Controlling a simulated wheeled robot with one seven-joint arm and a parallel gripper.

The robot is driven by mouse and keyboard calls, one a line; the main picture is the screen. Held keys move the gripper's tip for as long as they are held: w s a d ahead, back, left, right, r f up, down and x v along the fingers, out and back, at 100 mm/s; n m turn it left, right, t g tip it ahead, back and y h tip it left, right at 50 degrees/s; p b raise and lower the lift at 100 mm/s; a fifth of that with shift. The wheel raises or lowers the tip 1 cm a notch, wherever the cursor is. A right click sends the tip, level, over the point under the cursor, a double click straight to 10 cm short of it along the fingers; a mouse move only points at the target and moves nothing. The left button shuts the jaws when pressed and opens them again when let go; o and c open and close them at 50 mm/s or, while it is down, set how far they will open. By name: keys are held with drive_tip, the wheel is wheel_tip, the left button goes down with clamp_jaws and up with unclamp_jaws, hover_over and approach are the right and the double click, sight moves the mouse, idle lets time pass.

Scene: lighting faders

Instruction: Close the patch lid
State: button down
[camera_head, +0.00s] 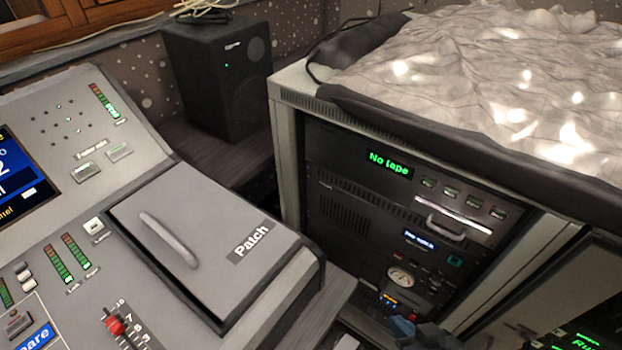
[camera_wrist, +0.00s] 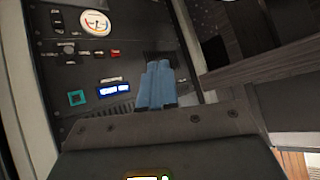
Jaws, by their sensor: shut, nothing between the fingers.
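The patch lid (camera_head: 205,235) is a flat grey panel labelled "Patch" with a raised bar handle (camera_head: 168,240), on the right part of the mixing console. It lies down flat, with a thin dark line along its left and front edges; no open compartment shows. My gripper (camera_head: 403,326) is at the bottom of the head view, to the right of the lid and apart from it, in front of the equipment rack. Its blue fingers (camera_wrist: 155,86) are together and empty in the wrist view. The lid does not show in the wrist view.
The rack (camera_head: 345,215) with a "No tape" display stands right of the console, close to my gripper. A gauge (camera_wrist: 95,23) and lit display show in the wrist view. A black speaker (camera_head: 217,75) stands behind. A red fader (camera_head: 115,326) sits near the lid's front.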

drive_tip(key=w+a+r+n+g+y, duration=0.1)
drive_tip(key=w+a+r, duration=0.15)
drive_tip(key=w, duration=0.25)
drive_tip(key=w+a+r+n+g+y+p, duration=0.1)
drive_tip(key=w+a+r+g, duration=0.1)
drive_tip(key=w+a, duration=0.25)
drive_tip(key=w+a+r+n+g+y, duration=0.1)
drive_tip(key=w+a+r+y, duration=0.15)
drive_tip(key=w, duration=0.25)
drive_tip(key=n+g+p, duration=0.2)
drive_tip(key=n+g, duration=0.6)
approach(187, 232)
drive_tip(key=w+d+r, duration=0.3)
drive_tip(key=r, duration=0.1)
drive_tip(key=x, duration=0.5)
drive_tip(key=p+x, duration=0.1)
drive_tip(key=x, duration=0.4)
drive_tip(key=shift+a+f+p, duration=0.1)
drive_tip(key=shift+a+p, duration=0.2)
drive_tip(key=shift+a, duration=0.2)
drive_tip(key=shift+s+a+r+p, duration=0.2)
drive_tip(key=shift+s+a, duration=0.15)
drive_tip(key=shift+s, duration=0.15)
drive_tip(key=shift+s+a+r+p, duration=0.2)
drive_tip(key=shift+s+a, duration=0.1)
drive_tip(key=shift+s, duration=0.2)
drive_tip(key=shift+s+a, duration=0.3)
drive_tip(key=shift+s, duration=0.15)
